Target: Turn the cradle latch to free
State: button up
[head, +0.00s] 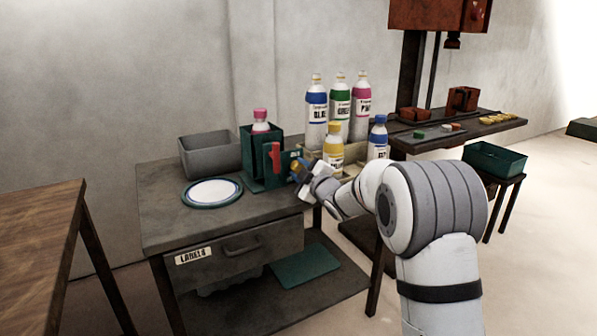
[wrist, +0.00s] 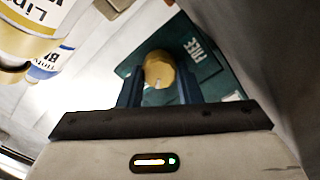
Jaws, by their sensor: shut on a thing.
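The teal cradle (head: 250,171) stands on the grey workbench and holds a bottle with a pink cap (head: 260,115). A red upright piece (head: 275,160) shows on its front. In the wrist view, a round brass-yellow latch knob (wrist: 160,72) sits by a teal plate (wrist: 207,82) with a white FREE label (wrist: 195,50). My gripper (wrist: 160,80) is shut on this knob, one dark blue finger on each side. In the head view my gripper (head: 299,172) is at the cradle's right side; its fingers hide the knob. I cannot tell the latch's exact angle.
Left of the cradle are a grey bin (head: 210,156) and a round plate (head: 212,192). Behind and right of my gripper stand several labelled bottles, including a yellow one (head: 333,146) and a blue one (head: 378,140). A labelled drawer (head: 238,248) is below the benchtop.

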jog(key=o, duration=1)
jog(key=shift+s, duration=0.1)
jog(key=shift+c, duration=0.2)
jog(key=p+v, duration=0.1)
jog(key=v, duration=0.6)
jog(key=shift+s+d, duration=0.2)
jog(key=shift+s, duration=0.1)
jog(key=shift+d, duration=0.1)
